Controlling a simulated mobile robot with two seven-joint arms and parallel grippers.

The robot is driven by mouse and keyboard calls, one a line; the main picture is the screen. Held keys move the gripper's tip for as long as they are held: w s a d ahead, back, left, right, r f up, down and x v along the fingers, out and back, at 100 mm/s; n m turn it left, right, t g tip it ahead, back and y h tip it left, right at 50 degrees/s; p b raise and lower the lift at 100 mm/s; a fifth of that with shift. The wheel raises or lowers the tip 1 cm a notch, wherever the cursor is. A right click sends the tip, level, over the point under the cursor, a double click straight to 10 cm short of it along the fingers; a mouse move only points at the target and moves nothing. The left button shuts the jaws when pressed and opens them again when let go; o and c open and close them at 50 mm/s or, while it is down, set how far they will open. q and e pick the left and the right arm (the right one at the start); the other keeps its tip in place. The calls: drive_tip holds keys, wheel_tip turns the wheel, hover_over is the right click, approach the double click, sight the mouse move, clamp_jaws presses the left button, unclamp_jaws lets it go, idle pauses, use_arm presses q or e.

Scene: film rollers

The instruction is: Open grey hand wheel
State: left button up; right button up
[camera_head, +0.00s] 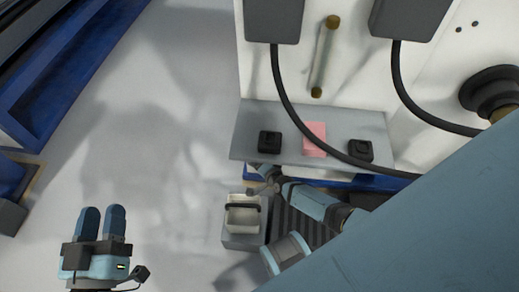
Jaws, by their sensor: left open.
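The grey shelf (255,120) holds two black blocks and a pink pad (314,140). Black cables hang in front of the white panel. A grey box (243,238) stands below the wheel. A black round knob (490,95) is at right. Floor between gripper and box is clear.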

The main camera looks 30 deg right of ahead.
use_arm(q)
drive_tip(key=shift+a+f+g+y+p, duration=0.25)
drive_tip(key=shift+a+f+g, duration=0.1)
drive_tip(key=shift+f, duration=0.4)
drive_tip(key=shift+a+f+g+y+p, duration=0.2)
drive_tip(key=shift+f+g+y+p, duration=0.1)
drive_tip(key=shift+f, duration=0.45)
drive_tip(key=shift+a+f+g+y+p, duration=0.25)
drive_tip(key=shift+a+f+g, duration=0.1)
drive_tip(key=shift+f, duration=0.4)
use_arm(e)
drive_tip(key=shift+n+g+h, duration=0.3)
drive_tip(key=o, duration=0.7)
use_arm(q)
drive_tip(key=shift+s, duration=0.1)
use_arm(e)
drive_tip(key=shift+o, duration=0.2)
use_arm(q)
drive_tip(key=shift+r, duration=0.1)
use_arm(e)
drive_tip(key=shift+s+r, duration=0.1)
